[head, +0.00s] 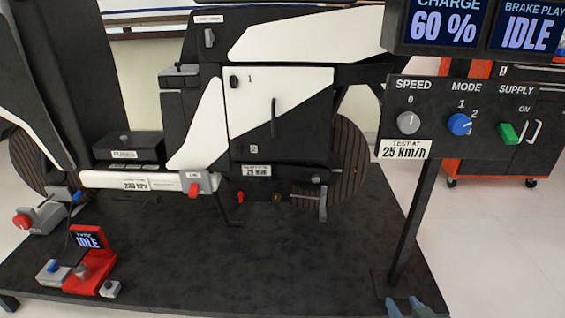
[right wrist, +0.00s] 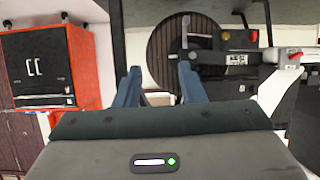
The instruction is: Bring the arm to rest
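My right gripper (head: 408,307) shows only as two blue-grey fingertips at the bottom right edge of the head view. In the right wrist view its two fingers (right wrist: 160,86) stand apart with nothing between them. It is in front of the post of the control panel (head: 462,124), clear of the scooter. My left gripper and arm are not in the head view. The black and white scooter (head: 290,92) stands on a dark platform (head: 230,265); its wheel (right wrist: 172,52) also shows in the right wrist view.
The panel carries a grey speed knob (head: 408,122), a blue mode knob (head: 459,124) and a green supply switch (head: 508,133). A red pump unit (head: 97,270) reading IDLE sits at the platform's front left. A red cabinet (head: 480,160) stands behind right. The platform's front middle is clear.

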